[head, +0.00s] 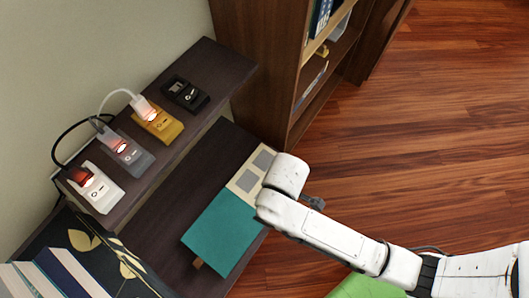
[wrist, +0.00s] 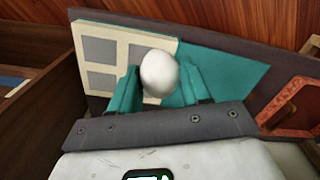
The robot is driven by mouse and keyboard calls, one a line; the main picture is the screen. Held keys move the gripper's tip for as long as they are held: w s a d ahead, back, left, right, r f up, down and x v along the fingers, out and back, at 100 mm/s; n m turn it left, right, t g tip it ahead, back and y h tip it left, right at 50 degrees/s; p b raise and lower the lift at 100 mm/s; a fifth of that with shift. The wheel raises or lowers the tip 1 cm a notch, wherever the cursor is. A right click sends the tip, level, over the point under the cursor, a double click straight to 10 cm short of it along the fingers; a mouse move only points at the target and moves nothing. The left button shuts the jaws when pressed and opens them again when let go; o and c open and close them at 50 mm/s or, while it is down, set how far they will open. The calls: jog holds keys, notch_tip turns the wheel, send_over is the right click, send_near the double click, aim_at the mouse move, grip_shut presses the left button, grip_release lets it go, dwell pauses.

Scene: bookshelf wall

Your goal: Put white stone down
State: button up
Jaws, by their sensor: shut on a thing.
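The white stone (wrist: 160,70), smooth and egg-shaped, is between the teal fingers of my gripper (wrist: 159,84) in the wrist view. My gripper is shut on it. Behind the stone in the wrist view are a cream panel with grey squares (wrist: 100,50) and a flat teal surface (wrist: 228,72). I cannot tell whether the stone touches them. In the head view my white arm reaches over the right edge of the lower dark shelf, beside the cream panel (head: 245,180) and teal surface (head: 218,235). The stone and fingertips are hidden there.
The upper dark shelf (head: 215,62) carries several switch-like devices, including yellow (head: 160,123) and black (head: 185,94) ones, with cables. A tall bookcase (head: 262,50) stands behind. The lower shelf (head: 165,215) has bare room left of the teal surface. A reddish frame (wrist: 292,105) is at right in the wrist view.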

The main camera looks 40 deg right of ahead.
jog(key=w+d+f+b, duration=0.1)
jog(key=w+f, duration=0.1)
jog(key=w, duration=0.1)
jog(key=w+d+f+b, duration=0.1)
jog(key=w+f, duration=0.2)
jog(key=w, duration=0.1)
jog(key=w+d+f+b, duration=0.1)
jog(key=w+f, duration=0.1)
jog(key=w, duration=0.1)
jog(key=shift+w+d+f+b, duration=0.15)
jog(key=shift+f+b, duration=0.2)
jog(key=shift+f, duration=0.05)
jog(key=shift+w+d+f, duration=0.15)
jog(key=shift+w+f, duration=0.35)
jog(key=shift+f, duration=0.1)
jog(key=shift+f+b, duration=0.75)
jog(key=shift+f, duration=0.75)
jog(key=shift+f, duration=0.1)
jog(key=o, duration=1.2)
jog(key=shift+f, duration=0.1)
notch_tip(320, 180, up, 12)
jog(key=p, duration=0.3)
jog(key=shift+r+p, duration=0.2)
jog(key=shift+p, duration=0.2)
